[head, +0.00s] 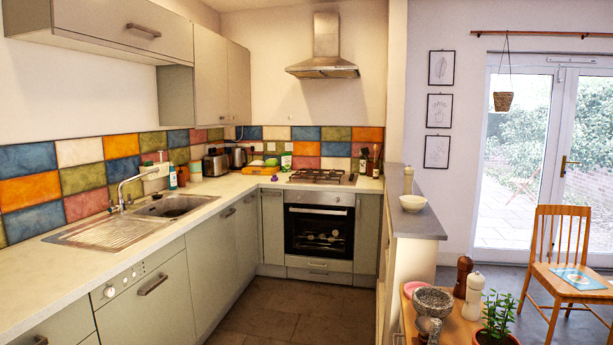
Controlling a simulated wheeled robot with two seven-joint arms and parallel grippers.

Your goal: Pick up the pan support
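The pan support (318,175) is a dark metal grate on top of the gas hob, on the far counter above the oven. It is small at this distance, and I cannot tell whether it is one piece or more. Neither of my grippers shows in the head view.
The oven (319,232) is below the hob, and the extractor hood (325,68) hangs above it. The tiled floor (278,320) in front is clear. A grey ledge (416,225) with a white bowl (413,203) and a wooden table (462,328) stand at right. A chair (566,270) is farther right.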

